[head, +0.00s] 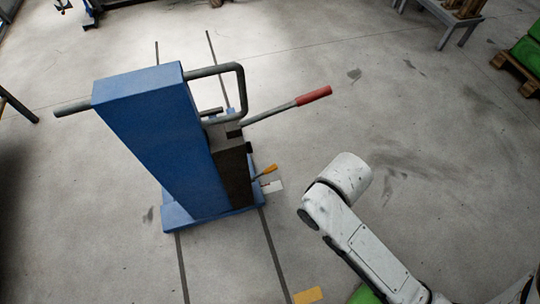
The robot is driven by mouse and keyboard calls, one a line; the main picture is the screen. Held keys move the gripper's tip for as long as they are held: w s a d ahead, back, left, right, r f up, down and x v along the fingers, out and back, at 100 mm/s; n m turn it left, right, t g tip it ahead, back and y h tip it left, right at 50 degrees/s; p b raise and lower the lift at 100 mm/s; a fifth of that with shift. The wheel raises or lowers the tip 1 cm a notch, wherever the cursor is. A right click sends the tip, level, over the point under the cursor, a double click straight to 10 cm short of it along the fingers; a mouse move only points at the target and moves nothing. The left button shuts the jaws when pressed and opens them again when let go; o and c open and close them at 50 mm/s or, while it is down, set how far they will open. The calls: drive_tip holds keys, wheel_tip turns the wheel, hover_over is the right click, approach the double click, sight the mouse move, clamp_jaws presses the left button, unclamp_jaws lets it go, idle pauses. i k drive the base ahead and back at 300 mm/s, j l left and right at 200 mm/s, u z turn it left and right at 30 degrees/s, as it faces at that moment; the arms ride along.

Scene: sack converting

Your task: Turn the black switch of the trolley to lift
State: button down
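The trolley (150,115) stands left of centre in the head view, with a tall blue column on a blue base. A grey bar handle (242,78) loops from its right side. A lever with a red grip (314,95) sticks out to the right. A dark block (236,172) sits on the column's right side, with a small orange-tipped lever (268,170) low beside it. I cannot make out which dark part is the black switch or how it is set. My white arm reaches in from the lower right, apart from the trolley. My gripper is not visible.
Dark lines run along the concrete floor under the trolley. A yellow patch (308,295) lies at the bottom edge. A grey table (440,18) and a pallet with green sacks (527,50) stand at the upper right. The floor right of the trolley is clear up to my arm.

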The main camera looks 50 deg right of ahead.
sight(248, 145)
drive_tip(key=k+l, duration=0.25)
drive_tip(key=k, duration=0.25)
drive_tip(key=k+l, duration=0.3)
drive_tip(key=k, duration=0.15)
drive_tip(key=k+l, duration=0.25)
drive_tip(key=k, duration=0.25)
drive_tip(key=i+l+z, duration=0.1)
drive_tip(key=i+l, duration=0.95)
drive_tip(key=i, duration=0.2)
drive_tip(key=i+l+z, duration=0.15)
drive_tip(key=i+l, duration=0.35)
drive_tip(key=i, duration=0.1)
